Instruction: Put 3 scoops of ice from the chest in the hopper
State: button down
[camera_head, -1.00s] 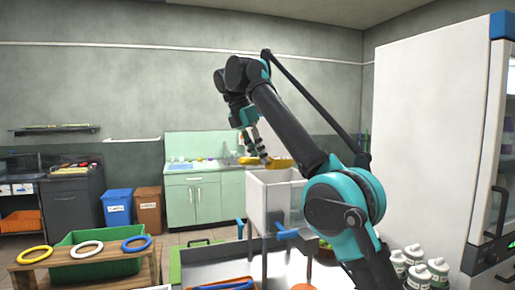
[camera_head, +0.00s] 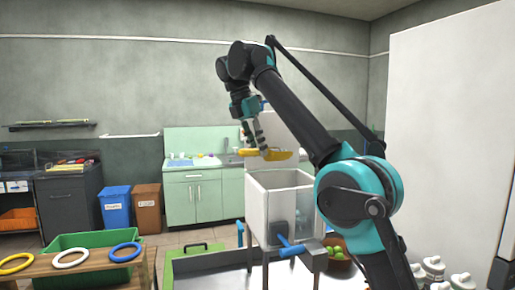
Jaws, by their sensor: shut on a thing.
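My gripper (camera_head: 256,140) is shut on a yellow scoop (camera_head: 268,154) and holds it roughly level above the hopper. The hopper (camera_head: 270,205) is an open-topped white box on metal legs with a blue handle at its front. Some pale pieces that look like ice show through its clear right side. Whether the scoop holds any ice is too small to tell. I cannot make out the ice chest in this view.
A bowl of green fruit (camera_head: 338,252) is right of the hopper, near several white bottles (camera_head: 436,270). A wooden rack with rings (camera_head: 70,258) and a green crate (camera_head: 92,243) stand at left. A tall white cabinet (camera_head: 445,130) fills the right side.

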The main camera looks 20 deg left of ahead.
jog(key=shift+s+d+f+m+t+y, duration=0.15)
jog(key=shift+d+m+t+y, duration=0.15)
jog(key=shift+t+y, duration=0.45)
jog(key=shift+s+d+f+m+t+y, duration=0.1)
jog(key=shift+d+m+t+y, duration=0.2)
jog(key=shift+y, duration=0.75)
jog(key=t+y, duration=0.1)
jog(key=y, duration=0.1)
jog(key=d+m+t+y, duration=0.1)
jog(key=t+y, duration=0.1)
jog(key=s+f+m+t+y, duration=0.1)
jog(key=y, duration=0.1)
jog(key=shift+d+t, duration=0.25)
jog(key=shift+d, duration=0.1)
jog(key=shift+w, duration=0.1)
jog(key=shift+w+a+r+n+g+h, duration=0.15)
jog(key=shift+a+r+n+g+h, duration=0.15)
jog(key=shift+r+g+h, duration=0.25)
jog(key=shift+w+a+r+n+g+h, duration=0.1)
jog(key=shift+a+r+n+g+h, duration=0.2)
jog(key=shift+g+h, duration=0.45)
jog(key=shift+r, duration=0.1)
